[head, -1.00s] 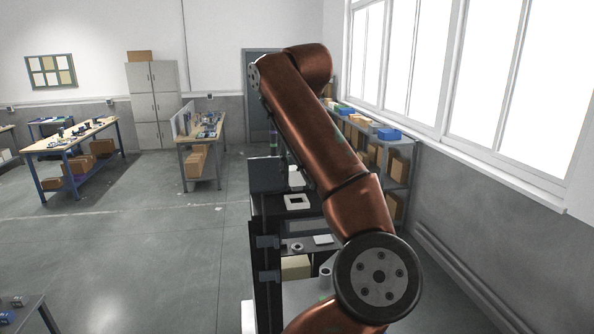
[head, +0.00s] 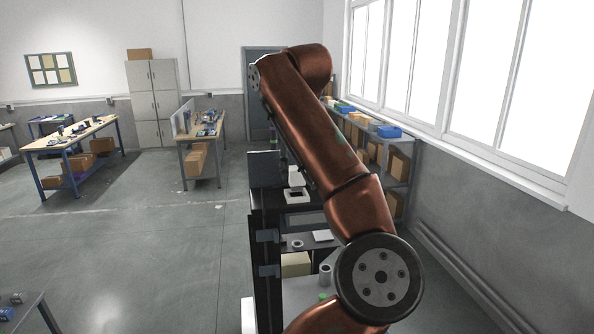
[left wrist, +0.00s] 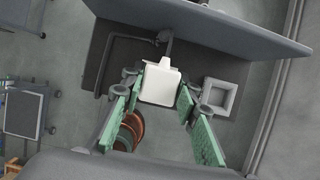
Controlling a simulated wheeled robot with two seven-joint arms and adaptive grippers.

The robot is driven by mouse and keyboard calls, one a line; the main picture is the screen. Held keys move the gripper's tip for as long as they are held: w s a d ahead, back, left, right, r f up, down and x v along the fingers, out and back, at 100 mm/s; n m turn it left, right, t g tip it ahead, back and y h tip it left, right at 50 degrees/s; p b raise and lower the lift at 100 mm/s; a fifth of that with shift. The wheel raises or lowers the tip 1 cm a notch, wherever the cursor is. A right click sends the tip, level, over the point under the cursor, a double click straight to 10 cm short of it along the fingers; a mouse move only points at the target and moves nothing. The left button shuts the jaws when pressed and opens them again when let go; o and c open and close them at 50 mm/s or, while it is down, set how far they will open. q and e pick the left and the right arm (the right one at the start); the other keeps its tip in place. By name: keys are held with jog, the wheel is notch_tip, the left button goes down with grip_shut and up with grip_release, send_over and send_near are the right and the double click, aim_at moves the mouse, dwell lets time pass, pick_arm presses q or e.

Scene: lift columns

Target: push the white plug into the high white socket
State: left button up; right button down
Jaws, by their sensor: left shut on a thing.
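The white plug (left wrist: 160,83) is between the green-padded fingers of my left gripper (left wrist: 160,88) in the left wrist view, and the fingers are shut on it. In the head view the white plug (head: 296,177) shows just above the white socket (head: 290,197), beside my copper arm. The arm hides much of the gripper and the stand's right side in that view. I cannot tell the plug's height over the socket. My right gripper is not in view.
A dark upright panel (left wrist: 200,25) rises close to the plug in the left wrist view. Lower shelves of the stand hold a cardboard box (head: 296,264) and a grey ring (head: 325,274). Shelving (head: 398,175) stands behind along the window wall.

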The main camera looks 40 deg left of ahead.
pick_arm(q)
jog(key=shift+f+b, duration=0.9)
jog(key=shift+f, duration=0.25)
dwell(0.4)
jog(key=o, duration=1.3)
jog(key=shift+o, duration=0.4)
jog(key=o, duration=0.4)
jog(key=shift+o, duration=0.2)
jog(key=shift+r, duration=0.15)
jog(key=shift+r+p, duration=3.35)
jog(key=shift+r, duration=0.1)
